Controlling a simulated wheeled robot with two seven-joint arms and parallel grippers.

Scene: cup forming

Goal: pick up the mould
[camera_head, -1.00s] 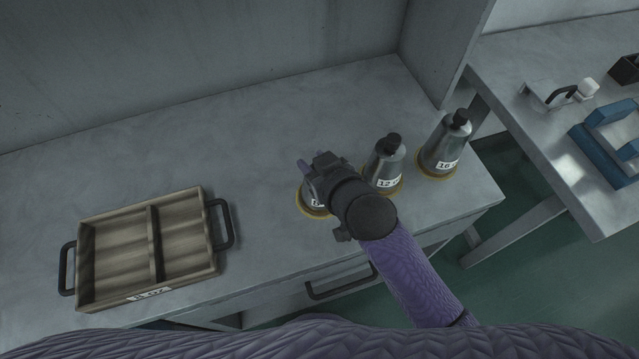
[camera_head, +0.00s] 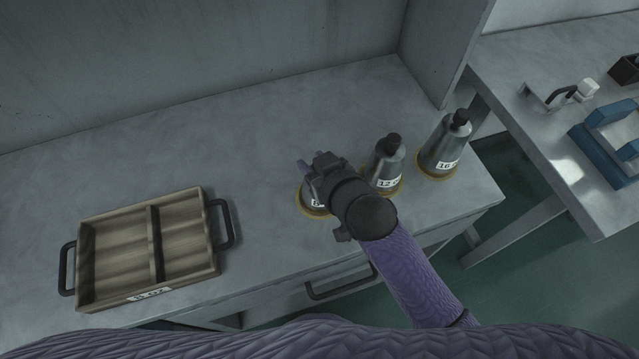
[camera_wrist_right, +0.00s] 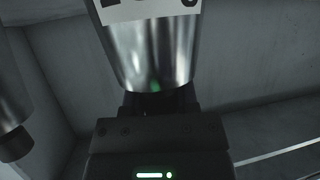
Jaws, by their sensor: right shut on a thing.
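Three metal moulds with black knobs stand in a row on yellow ring bases on the grey table. The left mould (camera_head: 315,203), with a label partly hidden that starts with 8 or a like figure, is mostly covered by my right gripper (camera_head: 318,172). My right gripper is shut on it from above, at its knob end. In the right wrist view the mould's shiny metal body (camera_wrist_right: 144,55) fills the middle, with part of its white label at the top. The mould marked 12 (camera_head: 387,165) is close beside my right wrist. The mould marked 16 (camera_head: 444,147) stands farther right. My left gripper is not in view.
A wooden tray (camera_head: 153,245) with two compartments, black side handles and a label reading 8 oz lies at the left of the table. A second table (camera_head: 560,60) on the right holds a blue device (camera_head: 610,135). The table middle is clear.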

